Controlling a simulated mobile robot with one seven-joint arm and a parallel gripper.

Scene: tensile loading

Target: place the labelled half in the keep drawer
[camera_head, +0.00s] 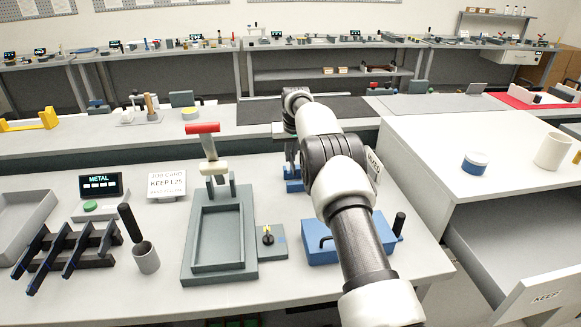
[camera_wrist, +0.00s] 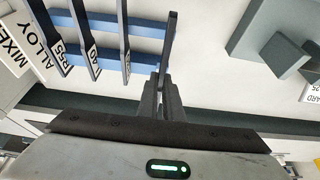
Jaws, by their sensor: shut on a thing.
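In the wrist view my gripper (camera_wrist: 165,98) is shut on a dark slim bar (camera_wrist: 170,45), which stands over the blue rack (camera_wrist: 150,45). I see no label on the held bar from this side. Several similar dark bars (camera_wrist: 84,30) sit in the rack to its left, with white labels on their ends, one reading like "R55". In the head view the keep drawer (camera_head: 545,297), marked "KEEP", is pulled open at the lower right. My arm hides most of the blue rack (camera_head: 292,183) and the gripper's fingertips are hard to make out there.
A "MIXED ALLOY" sign (camera_wrist: 22,45) stands by the rack. A job card (camera_head: 167,184) reads like "KEEP L25". A grey press with a red handle (camera_head: 203,128), a black bar rack (camera_head: 68,255) and a grey cup (camera_head: 146,257) occupy the bench. A blue-white round tub (camera_head: 474,164) stands on the cabinet.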

